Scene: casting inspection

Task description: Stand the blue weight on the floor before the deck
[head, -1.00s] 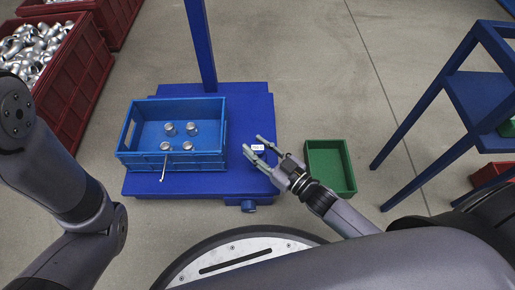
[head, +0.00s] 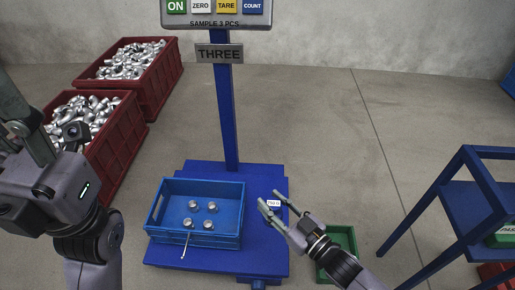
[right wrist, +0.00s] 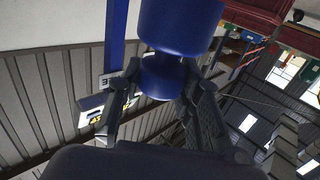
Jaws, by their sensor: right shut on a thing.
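The blue weight is between the fingers of my right gripper (head: 273,199), which is shut on its narrow neck or knob. In the right wrist view the weight (right wrist: 180,25) is large and close, its rounded knob between the two fingers. In the head view it blends with the blue deck (head: 268,238) of the scale, and its white label (head: 273,203) shows near the deck's right edge. I cannot tell whether it touches the deck. My left gripper (head: 12,110) is at the left picture edge, partly cut off; its jaw state is unclear.
A blue crate (head: 195,237) with several silver castings and a hooked rod stands on the deck. A blue post (head: 225,120) carries the scale display. A green tray (head: 350,240) lies right of the deck. Red bins (head: 120,130) stand left, a blue stand (head: 455,190) right.

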